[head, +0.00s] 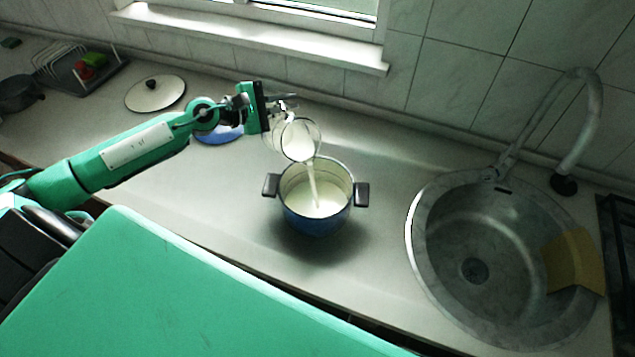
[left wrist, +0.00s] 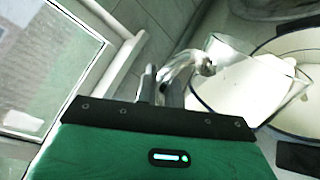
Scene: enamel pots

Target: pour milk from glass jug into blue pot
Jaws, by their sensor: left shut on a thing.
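My left gripper (head: 268,104) is shut on the handle of the glass jug (head: 298,138) and holds it tilted above the blue pot. A white stream of milk (head: 313,180) runs from the jug's mouth down into the blue pot (head: 316,222). The pot stands upright on the counter, with two dark handles and milk showing inside. In the left wrist view the jug (left wrist: 222,45) is tipped with milk in it, and part of the pot's rim (left wrist: 262,46) shows behind it. My right gripper is not in view.
A round sink (head: 440,270) with a tap (head: 590,110) and a yellow cloth (head: 572,262) lies to the right. A white lid (head: 155,92), a blue-edged item (head: 218,134) and a dish rack (head: 85,68) are at the left. Counter around the pot is clear.

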